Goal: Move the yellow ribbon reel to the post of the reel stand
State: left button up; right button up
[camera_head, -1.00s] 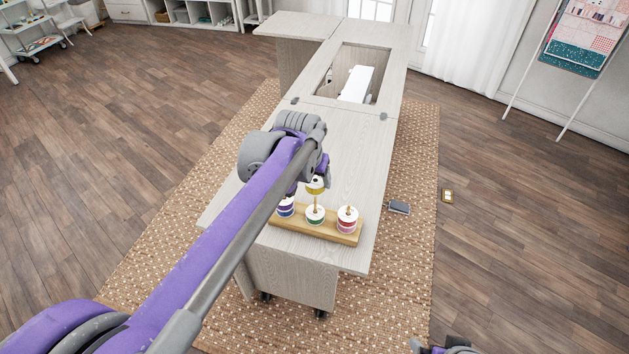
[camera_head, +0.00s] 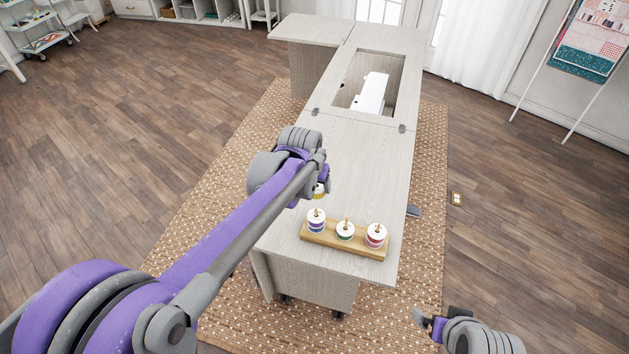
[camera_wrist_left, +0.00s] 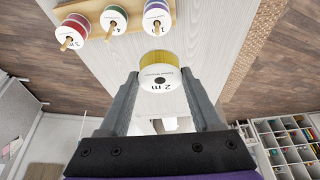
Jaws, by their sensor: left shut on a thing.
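The yellow ribbon reel (camera_head: 319,190) is held above the pale cabinet top (camera_head: 357,165), partly hidden by my left wrist in the head view. My left gripper (camera_wrist_left: 160,76) is shut on the yellow reel (camera_wrist_left: 160,72), whose white printed face shows in the wrist view. The wooden reel stand (camera_head: 340,246) lies near the cabinet's front edge. It carries a purple reel (camera_head: 316,224), a green reel (camera_head: 345,233) and a red reel (camera_head: 376,239), with post tips showing above them. The yellow reel is apart from the stand. My right gripper (camera_head: 427,320) is low at the right; its jaws are unclear.
Behind the stand the cabinet top is clear up to an opening with a white sewing machine (camera_head: 372,92). A dark flat object (camera_head: 413,211) lies on the woven rug (camera_head: 425,270) beside the cabinet. A small yellowish item (camera_head: 456,199) is on the wooden floor.

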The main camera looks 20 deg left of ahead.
aim_at(315, 197)
pick_arm(q)
jog(key=shift+s+f+b, duration=0.1)
jog(key=shift+f+b, duration=1.4)
jog(key=shift+f, duration=1.25)
jog(key=shift+r, duration=0.4)
jog(key=shift+f, duration=0.65)
pick_arm(e)
jog(key=f, duration=0.1)
jog(key=s+f, duration=0.1)
jog(key=f, duration=0.2)
jog(key=shift+s+f, duration=0.2)
jog(key=shift+s, duration=0.15)
pick_arm(q)
jog(key=shift+f+b, duration=1.2)
jog(key=shift+f, duration=0.45)
pick_arm(e)
jog(key=shift+s+f, duration=0.15)
jog(key=shift+f, duration=0.5)
jog(key=shift+s+f, duration=0.15)
jog(key=shift+f, duration=0.45)
pick_arm(q)
jog(key=o, duration=1.4)
jog(key=v, duration=1)
jog(key=shift+s+r+p, duration=0.2)
jog(key=shift+r+p, duration=0.15)
jog(key=shift+p, duration=0.05)
pick_arm(e)
jog(key=shift+w+r, duration=0.1)
jog(key=shift+r, duration=0.35)
